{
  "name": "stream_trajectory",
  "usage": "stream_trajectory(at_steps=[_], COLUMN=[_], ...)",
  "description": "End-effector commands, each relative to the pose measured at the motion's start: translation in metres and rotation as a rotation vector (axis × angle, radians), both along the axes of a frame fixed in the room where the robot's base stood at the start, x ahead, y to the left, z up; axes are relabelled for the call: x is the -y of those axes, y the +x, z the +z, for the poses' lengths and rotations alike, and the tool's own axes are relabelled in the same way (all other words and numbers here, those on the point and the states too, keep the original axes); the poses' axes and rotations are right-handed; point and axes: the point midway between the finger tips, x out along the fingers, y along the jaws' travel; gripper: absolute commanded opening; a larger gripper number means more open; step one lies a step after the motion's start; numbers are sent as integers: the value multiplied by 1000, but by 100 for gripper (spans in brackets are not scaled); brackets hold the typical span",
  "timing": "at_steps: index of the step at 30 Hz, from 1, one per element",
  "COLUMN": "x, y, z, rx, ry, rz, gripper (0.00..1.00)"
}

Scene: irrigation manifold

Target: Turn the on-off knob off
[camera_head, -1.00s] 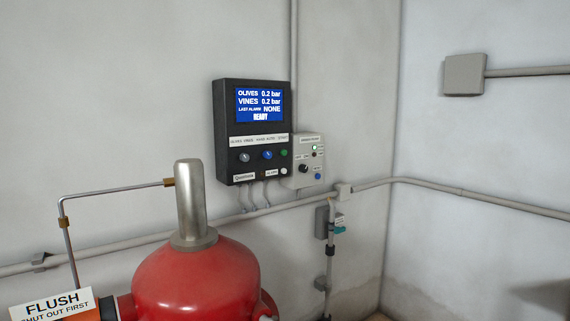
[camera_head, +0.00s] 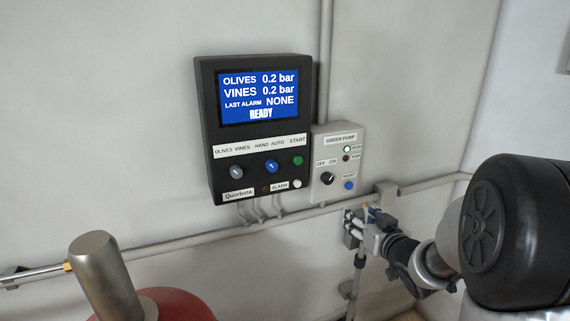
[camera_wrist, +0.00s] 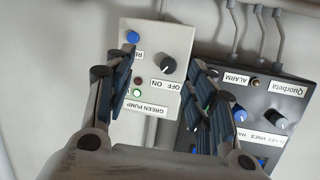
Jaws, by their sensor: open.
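The green pump box (camera_head: 343,137) is a pale grey panel with a black on-off knob (camera_head: 327,179) under the labels OFF and ON. In the wrist view the same box (camera_wrist: 183,37) appears upside down, and the knob (camera_wrist: 168,66) shows between my fingers, untouched. My gripper (camera_wrist: 160,75) is open and empty, with one finger on each side of the knob in that picture. In the head view my gripper (camera_head: 366,224) is below and right of the box. The green lamp (camera_head: 347,149) on the box looks lit.
A dark controller (camera_head: 207,130) with a blue screen reading READY is mounted left of the box. A blue button (camera_head: 349,185) sits right of the knob. A wall pipe (camera_head: 160,245) runs below. A red tank (camera_head: 175,305) with a metal cylinder (camera_head: 105,277) stands at lower left.

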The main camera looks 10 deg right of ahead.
Motion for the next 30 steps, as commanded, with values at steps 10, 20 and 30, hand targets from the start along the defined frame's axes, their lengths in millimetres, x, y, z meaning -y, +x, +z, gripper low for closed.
stream_trajectory(at_steps=[10, 20, 30], x=[12, 3, -11], y=[3, 37, 111], z=[12, 12, 11], rx=[212, 232, 230], ry=[218, 234, 234], rz=[160, 178, 177], gripper=[50, 50, 50])
